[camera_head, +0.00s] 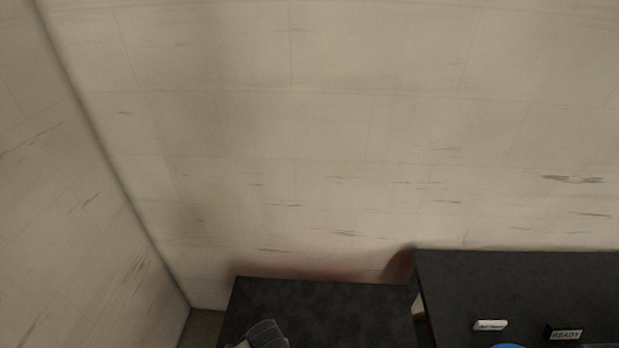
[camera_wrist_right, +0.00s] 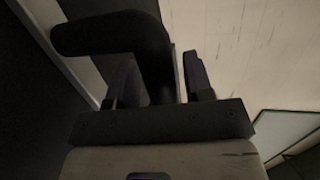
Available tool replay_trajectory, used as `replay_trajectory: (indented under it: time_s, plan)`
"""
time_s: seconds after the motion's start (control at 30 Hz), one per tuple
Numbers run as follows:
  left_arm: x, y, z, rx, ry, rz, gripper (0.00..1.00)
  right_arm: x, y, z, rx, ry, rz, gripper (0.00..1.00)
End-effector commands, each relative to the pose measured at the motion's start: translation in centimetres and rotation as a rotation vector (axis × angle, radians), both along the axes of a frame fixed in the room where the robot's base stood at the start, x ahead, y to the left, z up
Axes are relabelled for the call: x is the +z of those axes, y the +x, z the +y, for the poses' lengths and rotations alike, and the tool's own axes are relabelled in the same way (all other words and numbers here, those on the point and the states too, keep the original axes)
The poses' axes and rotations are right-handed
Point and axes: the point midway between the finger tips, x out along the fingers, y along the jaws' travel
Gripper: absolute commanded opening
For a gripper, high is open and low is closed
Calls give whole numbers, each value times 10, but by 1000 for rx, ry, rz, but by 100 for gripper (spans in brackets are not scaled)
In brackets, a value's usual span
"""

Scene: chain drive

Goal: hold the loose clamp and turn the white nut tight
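Neither the loose clamp nor the white nut can be made out in either view. In the right wrist view my right gripper (camera_wrist_right: 160,75) has its two dark fingers apart. A thick black bent bar (camera_wrist_right: 105,33) with a rounded end stands between or just in front of them. I cannot tell whether the fingers touch it. In the head view only a grey rounded part (camera_head: 265,335) shows at the bottom edge, over the left table. I cannot tell what it belongs to. No fingers of my left gripper show.
A black table (camera_head: 320,310) stands at the bottom middle. A second black table (camera_head: 520,275) stands to its right, with a gap between. On it are a small white block (camera_head: 490,325), a READY sign (camera_head: 565,335) and a cut-off blue thing (camera_head: 507,346). Pale walls (camera_head: 300,130) fill the rest.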

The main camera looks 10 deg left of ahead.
Motion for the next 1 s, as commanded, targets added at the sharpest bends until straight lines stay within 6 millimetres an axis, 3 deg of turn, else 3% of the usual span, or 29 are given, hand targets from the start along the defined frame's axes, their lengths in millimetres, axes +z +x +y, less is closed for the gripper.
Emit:
replay_trajectory:
  time_s: [0.1,0.47,1.0]
  plan:
    - [0,0,0,0,0,0,42,0,0,0,0,0,0,59]
    - [0,0,0,0,0,0,42,1,-9,-2,0,1,1,59]
    - [0,0,0,0,0,0,42,19,-95,-20,0,1,1,59]
